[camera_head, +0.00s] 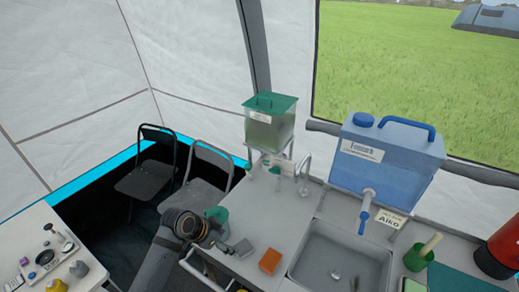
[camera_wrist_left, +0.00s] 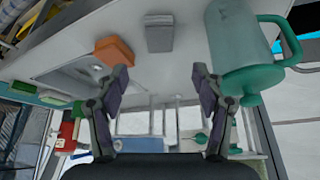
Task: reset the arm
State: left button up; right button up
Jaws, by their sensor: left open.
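My left arm comes up from the bottom of the head view, and its gripper (camera_head: 226,240) is at the left front edge of the grey counter. In the left wrist view, where the scene shows upside down, the gripper (camera_wrist_left: 162,78) has its two fingers spread with nothing between them. A clear jug with a green lid and handle (camera_wrist_left: 238,45) stands close beside one finger; I cannot tell if they touch. The jug is partly hidden behind my wrist in the head view (camera_head: 221,214). My right gripper is in neither view.
An orange block (camera_head: 270,261) and a grey block (camera_wrist_left: 159,33) lie on the counter (camera_head: 262,215) near the gripper. A sink (camera_head: 338,262), a blue water container (camera_head: 385,155) and a green-lidded tank (camera_head: 270,125) are beyond. Folding chairs (camera_head: 148,180) and a white table (camera_head: 30,225) are left.

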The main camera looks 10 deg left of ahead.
pick_arm(q)
jog(key=s+a+n+y, duration=0.2)
jog(key=s+n, duration=0.2)
jog(key=s, duration=0.4)
jog(key=s+a+n+y, duration=0.3)
jog(key=s, duration=0.4)
jog(key=s+a+f+g+b, duration=0.1)
jog(key=s+f, duration=0.1)
jog(key=f, duration=1.3)
jog(key=s+a+f+g+b, duration=0.1)
jog(key=s+a+f+b, duration=0.1)
jog(key=f, duration=1.4)
jog(key=s+f+n+g+b, duration=0.1)
jog(key=s+f, duration=1.4)
jog(key=s, duration=0.2)
jog(key=shift+a+f, duration=0.15)
jog(key=shift+a, duration=0.25)
